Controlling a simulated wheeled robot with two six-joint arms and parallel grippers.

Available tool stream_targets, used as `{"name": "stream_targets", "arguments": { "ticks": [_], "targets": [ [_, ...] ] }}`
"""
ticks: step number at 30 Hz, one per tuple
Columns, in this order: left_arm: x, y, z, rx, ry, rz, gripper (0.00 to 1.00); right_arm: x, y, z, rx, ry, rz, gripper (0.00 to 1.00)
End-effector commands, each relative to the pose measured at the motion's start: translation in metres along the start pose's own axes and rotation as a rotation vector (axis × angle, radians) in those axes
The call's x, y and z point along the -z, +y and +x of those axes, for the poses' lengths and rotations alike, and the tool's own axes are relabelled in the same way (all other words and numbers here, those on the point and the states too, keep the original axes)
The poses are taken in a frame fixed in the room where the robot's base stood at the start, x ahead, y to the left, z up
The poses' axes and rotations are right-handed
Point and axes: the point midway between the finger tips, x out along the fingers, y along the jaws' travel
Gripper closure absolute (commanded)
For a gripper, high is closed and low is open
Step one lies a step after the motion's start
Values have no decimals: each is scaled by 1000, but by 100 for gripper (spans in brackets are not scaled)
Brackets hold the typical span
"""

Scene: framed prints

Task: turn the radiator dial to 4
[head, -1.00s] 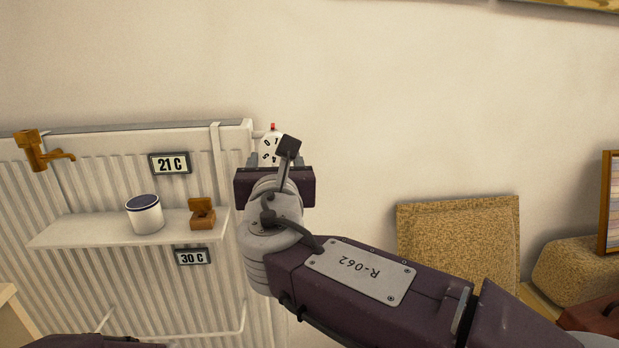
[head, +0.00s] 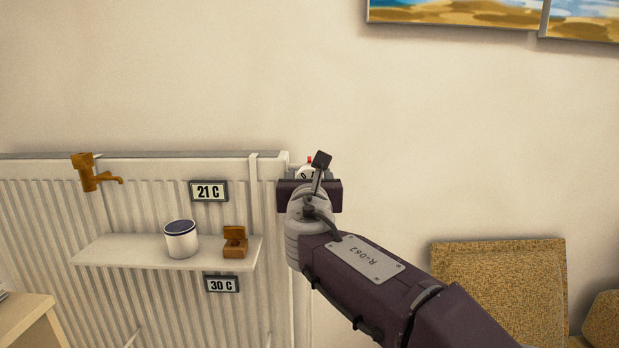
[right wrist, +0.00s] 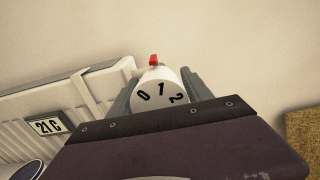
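The radiator dial (head: 304,174) is a white knob at the radiator's upper right corner, largely hidden behind my right gripper in the head view. In the right wrist view the dial (right wrist: 160,92) shows 0, 1 and 2, with a red marker (right wrist: 153,60) above it. The 1 is closest to the marker; 4 is not visible. My right gripper (right wrist: 160,88) has one finger on each side of the dial, and both appear to touch it. The gripper hides its fingertips in the head view. My left gripper is out of view.
The white radiator (head: 150,215) carries a shelf (head: 140,252) with a mug-like pot (head: 181,240) and a small wooden box (head: 235,243). Displays read 21 C (head: 209,191) and 30 C (head: 221,284). A brown tap (head: 88,173) is at left, a cork-like board (head: 505,290) at right.

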Motion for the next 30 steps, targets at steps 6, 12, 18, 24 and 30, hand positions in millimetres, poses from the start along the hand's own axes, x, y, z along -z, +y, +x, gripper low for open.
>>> {"name": "stream_targets", "arguments": {
  "ticks": [6,12,18,24,30],
  "targets": [
    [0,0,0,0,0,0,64,0,0,0,0,0,1,88],
    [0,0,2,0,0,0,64,1,0,0,0,1,31,88],
    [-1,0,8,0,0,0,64,2,0,0,1,0,138,88],
    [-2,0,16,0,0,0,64,3,1,0,1,0,289,88],
    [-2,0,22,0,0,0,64,3,1,0,2,1,430,88]
  ]
}}
